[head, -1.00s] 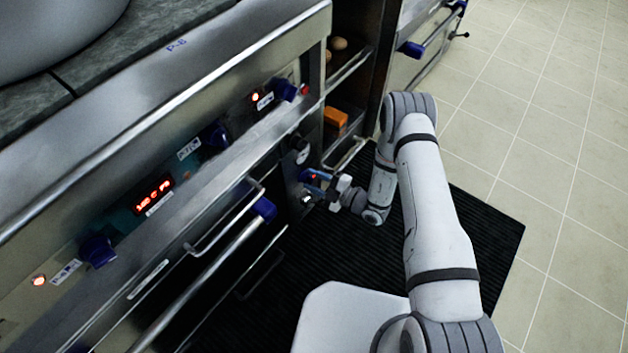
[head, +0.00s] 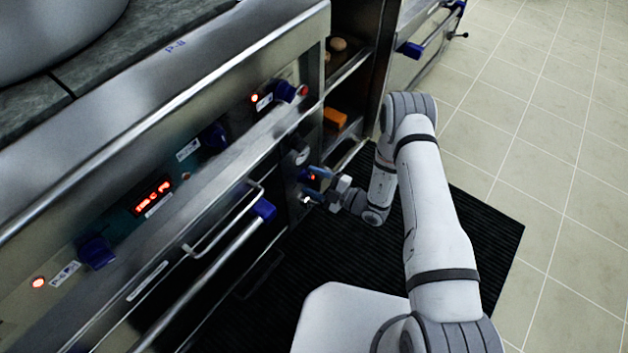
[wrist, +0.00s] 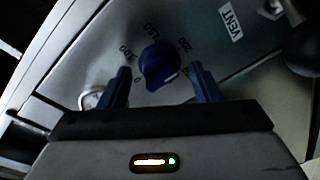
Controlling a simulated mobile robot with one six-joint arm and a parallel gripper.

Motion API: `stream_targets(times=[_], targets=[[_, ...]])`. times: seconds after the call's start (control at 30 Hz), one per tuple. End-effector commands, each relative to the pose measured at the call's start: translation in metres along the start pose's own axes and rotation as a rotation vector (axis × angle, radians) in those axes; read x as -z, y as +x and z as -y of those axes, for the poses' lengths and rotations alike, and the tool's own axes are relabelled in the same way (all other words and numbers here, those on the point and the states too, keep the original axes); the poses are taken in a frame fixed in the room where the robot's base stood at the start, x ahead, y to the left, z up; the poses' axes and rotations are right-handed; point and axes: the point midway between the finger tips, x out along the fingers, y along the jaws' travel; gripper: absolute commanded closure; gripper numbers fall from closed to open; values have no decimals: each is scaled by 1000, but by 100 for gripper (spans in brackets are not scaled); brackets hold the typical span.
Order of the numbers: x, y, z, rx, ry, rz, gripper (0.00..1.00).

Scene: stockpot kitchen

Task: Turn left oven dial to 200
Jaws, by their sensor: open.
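A blue oven dial (wrist: 159,63) sits on a steel panel in the wrist view. Printed numbers ring it, with 100 to its left, 150 above and 200 to its upper right. A pale mark on the dial's lower right edge points to the lower right, below the 200. My gripper (wrist: 161,86) is open, with one blue finger at each side of the dial's lower part and visible gaps to it. In the head view my gripper (head: 318,184) is at the narrow panel right of the oven front, where the dial shows only as a small blue patch.
A VENT label (wrist: 231,20) and a dark round part are at the upper right of the wrist view. A red-lit display (head: 152,195) and other blue knobs (head: 97,252) line the oven front. A handle bar (head: 225,245) runs below. A black mat (head: 480,225) covers the floor.

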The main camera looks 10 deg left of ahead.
Motion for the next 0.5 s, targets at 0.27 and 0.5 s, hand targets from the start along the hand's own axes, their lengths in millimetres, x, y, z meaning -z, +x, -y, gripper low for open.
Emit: stream_targets(times=[0.27, 0.5], targets=[[0, -41, -3, -2, 2, 5, 42], [-1, -72, -1, -2, 2, 3, 42]])
